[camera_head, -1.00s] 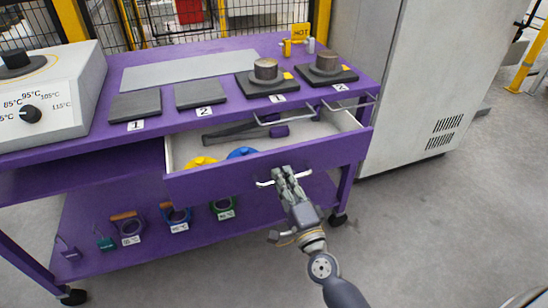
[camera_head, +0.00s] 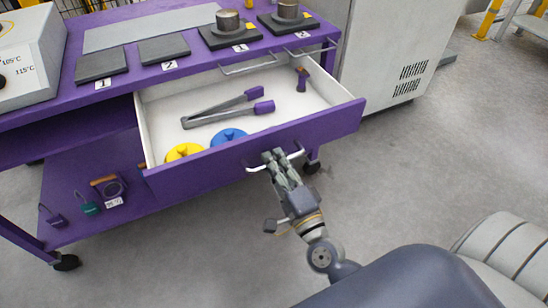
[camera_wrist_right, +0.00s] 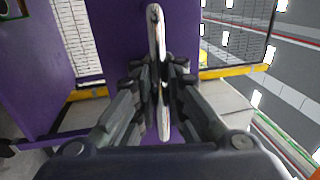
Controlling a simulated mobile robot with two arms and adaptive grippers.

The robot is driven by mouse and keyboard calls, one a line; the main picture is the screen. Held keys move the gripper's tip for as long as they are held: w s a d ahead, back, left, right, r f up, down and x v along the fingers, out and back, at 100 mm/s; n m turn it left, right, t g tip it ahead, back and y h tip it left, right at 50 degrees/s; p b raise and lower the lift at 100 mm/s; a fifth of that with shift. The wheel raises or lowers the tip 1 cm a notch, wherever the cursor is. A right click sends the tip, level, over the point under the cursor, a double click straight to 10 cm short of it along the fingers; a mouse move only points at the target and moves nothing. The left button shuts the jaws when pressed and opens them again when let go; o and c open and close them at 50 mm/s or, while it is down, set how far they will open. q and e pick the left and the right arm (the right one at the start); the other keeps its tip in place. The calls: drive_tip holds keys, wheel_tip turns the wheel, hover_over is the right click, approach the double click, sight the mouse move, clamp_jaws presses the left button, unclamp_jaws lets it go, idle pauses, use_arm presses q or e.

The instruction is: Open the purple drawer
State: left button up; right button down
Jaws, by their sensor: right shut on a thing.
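The purple drawer (camera_head: 325,131) is pulled well out from under the purple bench top. Its white inside shows. A metal bar handle (camera_head: 254,168) is on its front face. My right gripper (camera_head: 272,158) is shut on this handle at the drawer front. In the right wrist view the handle (camera_wrist_right: 154,30) runs between the closed fingers of my right gripper (camera_wrist_right: 158,85). My left gripper is not in view.
A grey cabinet (camera_head: 395,50) stands right of the bench. Floor in front is clear.

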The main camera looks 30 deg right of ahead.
drive_tip(key=shift+f, duration=0.15)
drive_tip(key=c, duration=1.7)
unclamp_jaws()
drive_tip(key=shift+o, duration=0.2)
drive_tip(key=s+f, duration=0.2)
drive_tip(key=s, duration=0.9)
drive_tip(key=shift+s, duration=0.35)
